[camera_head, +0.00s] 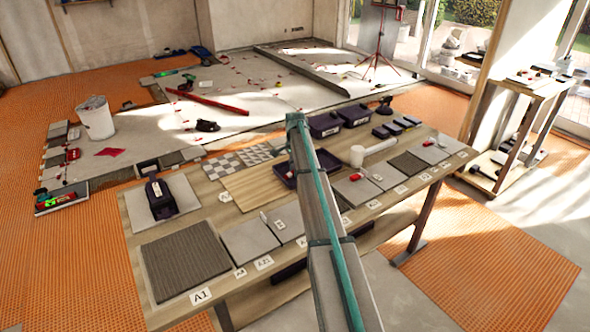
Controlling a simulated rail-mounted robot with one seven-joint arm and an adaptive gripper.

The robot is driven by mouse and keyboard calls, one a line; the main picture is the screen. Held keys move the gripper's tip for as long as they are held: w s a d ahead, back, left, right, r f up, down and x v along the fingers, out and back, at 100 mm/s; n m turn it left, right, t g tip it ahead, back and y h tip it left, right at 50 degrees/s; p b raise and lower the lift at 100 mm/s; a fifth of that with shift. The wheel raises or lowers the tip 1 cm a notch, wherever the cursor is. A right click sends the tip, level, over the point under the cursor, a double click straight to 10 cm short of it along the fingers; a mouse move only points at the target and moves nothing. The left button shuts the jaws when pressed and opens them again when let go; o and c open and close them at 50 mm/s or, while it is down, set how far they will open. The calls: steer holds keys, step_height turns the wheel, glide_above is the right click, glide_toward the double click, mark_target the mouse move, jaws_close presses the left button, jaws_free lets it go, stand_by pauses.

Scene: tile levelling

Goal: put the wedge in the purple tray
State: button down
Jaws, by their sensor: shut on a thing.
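A dark purple tray (329,161) lies on the worktable at the middle, partly hidden behind a long grey-and-teal upright in front of the camera. The tray's inside is mostly hidden.
The worktable (225,196) carries labelled tiles, a dark-handled tool (158,197), dark lidded boxes (324,124) and a white cylinder (357,155). A white bucket (95,117) and red bar (207,102) are on the floor behind. A wooden shelf (521,105) stands right.

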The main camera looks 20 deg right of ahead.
steer(key=shift+f, duration=0.2)
steer(key=c, duration=1)
jaws_free()
steer(key=shift+c, duration=0.2)
step_height(320, 180, up, 12)
steer(key=b, duration=0.1)
steer(key=shift+r, duration=0.15)
steer(key=shift+d, duration=0.1)
